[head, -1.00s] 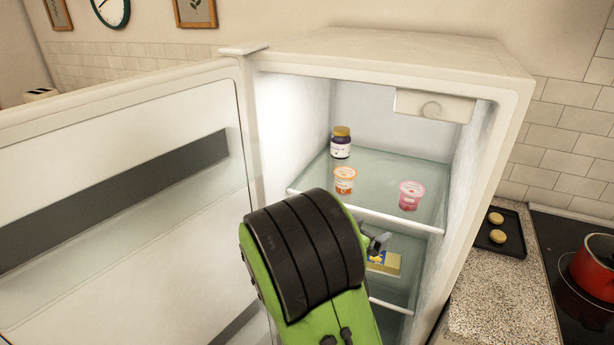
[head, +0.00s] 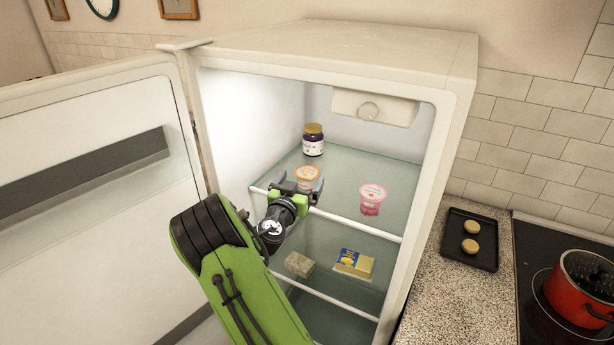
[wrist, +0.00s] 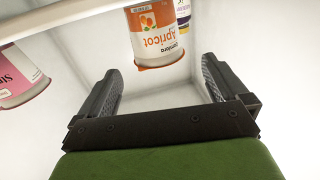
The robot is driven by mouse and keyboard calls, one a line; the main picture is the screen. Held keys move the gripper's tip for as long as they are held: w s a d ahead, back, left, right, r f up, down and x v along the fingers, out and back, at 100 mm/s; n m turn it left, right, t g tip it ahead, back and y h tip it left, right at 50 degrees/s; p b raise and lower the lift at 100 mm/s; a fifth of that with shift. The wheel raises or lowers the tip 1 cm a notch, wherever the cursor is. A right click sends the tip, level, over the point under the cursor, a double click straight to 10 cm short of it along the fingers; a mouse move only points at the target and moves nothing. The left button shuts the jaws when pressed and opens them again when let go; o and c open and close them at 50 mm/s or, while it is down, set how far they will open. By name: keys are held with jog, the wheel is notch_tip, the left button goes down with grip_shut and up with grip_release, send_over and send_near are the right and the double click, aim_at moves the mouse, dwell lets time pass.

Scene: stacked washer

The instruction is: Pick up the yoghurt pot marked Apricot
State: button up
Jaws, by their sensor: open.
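The orange and white yoghurt pot marked Apricot (head: 307,173) stands on the upper glass shelf of the open fridge. In the wrist view the pot (wrist: 155,38) appears upside down with its label readable, beyond the fingertips and roughly between their lines. My gripper (head: 299,183) is open and empty at the shelf's front edge, just in front of the pot and hiding its lower part in the head view. Both spread fingers of my gripper (wrist: 160,72) show in the wrist view, apart from the pot.
A pink yoghurt pot (head: 372,199) stands to the right on the same shelf (head: 345,165). A dark jar with a yellow lid (head: 313,140) stands behind. A yellow pack (head: 354,264) and a greyish block (head: 299,264) lie below. The fridge door (head: 90,220) is open at left.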

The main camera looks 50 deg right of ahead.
aim_at(307, 173)
jog(key=p+x, duration=0.1)
jog(key=x, duration=0.4)
jog(key=shift+w+d+f+p, duration=0.1)
jog(key=shift+d+f+p, duration=0.15)
jog(key=shift+d+p, duration=0.1)
jog(key=shift+a, duration=0.2)
jog(key=shift+c, duration=0.3)
jog(key=c, duration=1.1)
jog(key=shift+r, duration=0.1)
